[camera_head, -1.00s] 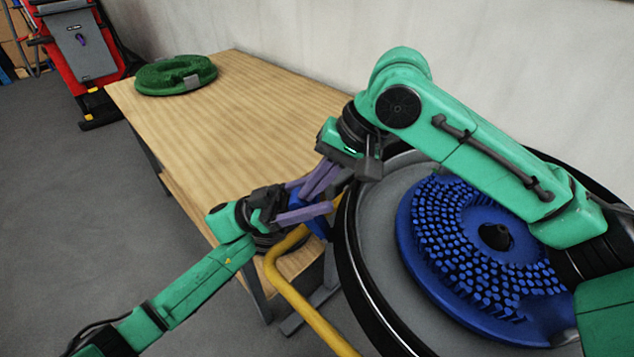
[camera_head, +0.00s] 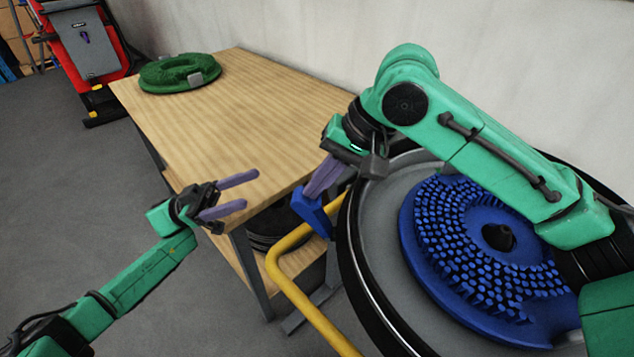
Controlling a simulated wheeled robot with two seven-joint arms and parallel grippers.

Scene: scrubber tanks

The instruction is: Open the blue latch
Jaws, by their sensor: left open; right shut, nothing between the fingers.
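The blue latch (camera_head: 312,213) sits at the left rim of the round tank, by the yellow bar. It is tilted, and its upper end is partly hidden behind my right gripper. My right gripper (camera_head: 318,188) is shut, with its purple fingers pointing down at the top of the latch. It looks close to or touching the latch; I cannot tell which. My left gripper (camera_head: 250,193) is open and empty, to the left of the latch over the table's front edge, with its purple fingers pointing right and a clear gap to the latch.
The black-rimmed tank (camera_head: 375,240) holds a blue round brush (camera_head: 455,255). A yellow bar (camera_head: 290,285) curves along its left side. A wooden table (camera_head: 240,110) stands behind, with a green round brush (camera_head: 165,77) at its far left. A red machine (camera_head: 80,50) stands at the back left.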

